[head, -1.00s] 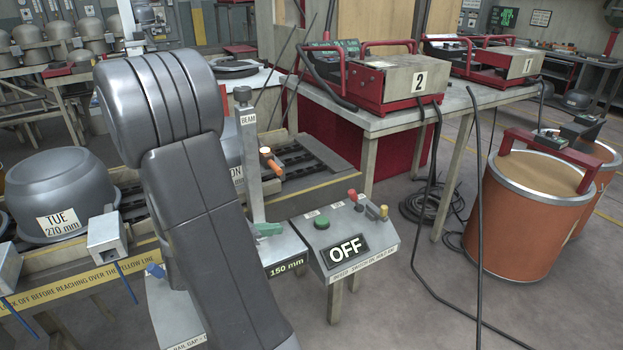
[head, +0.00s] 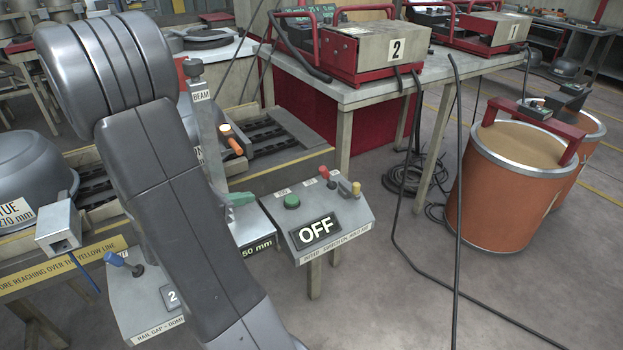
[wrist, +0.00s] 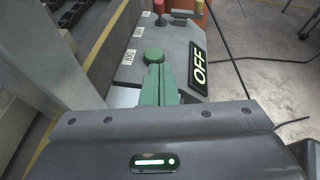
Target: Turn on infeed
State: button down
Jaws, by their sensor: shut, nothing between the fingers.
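The infeed control box (head: 345,212) is a grey sloped panel with a lit display (head: 314,232) reading OFF. A round green button (head: 292,202) sits on its left side. A red-knobbed lever (head: 325,173) and a yellow-topped part (head: 356,188) are at its back edge. My gripper (head: 242,199) has green fingers, shut and empty, left of the green button and apart from it in the head view. In the wrist view my gripper (wrist: 154,72) points at the button (wrist: 154,56), and its tips overlap the button's near edge in the picture. The OFF display (wrist: 198,67) is right of the fingers.
A post marked BEAM (head: 203,110) stands behind my fingers, with an orange-handled part (head: 232,142) nearby. A second box with a blue lever (head: 124,263) is at lower left. Cables run over the floor beside an orange drum (head: 505,200).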

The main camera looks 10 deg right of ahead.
jog(key=b, duration=0.2)
send_near(327, 178)
jog(key=f, duration=0.3)
jog(key=shift+w+f, duration=0.15)
jog(key=shift+w, duration=0.25)
jog(key=w+d, duration=0.1)
jog(key=d+r, duration=0.1)
jog(key=shift+w+d, duration=0.35)
jog(key=shift+w+d+r, duration=0.25)
jog(key=shift+w+d, duration=0.05)
jog(key=shift+d, duration=0.15)
jog(key=shift+r, duration=0.1)
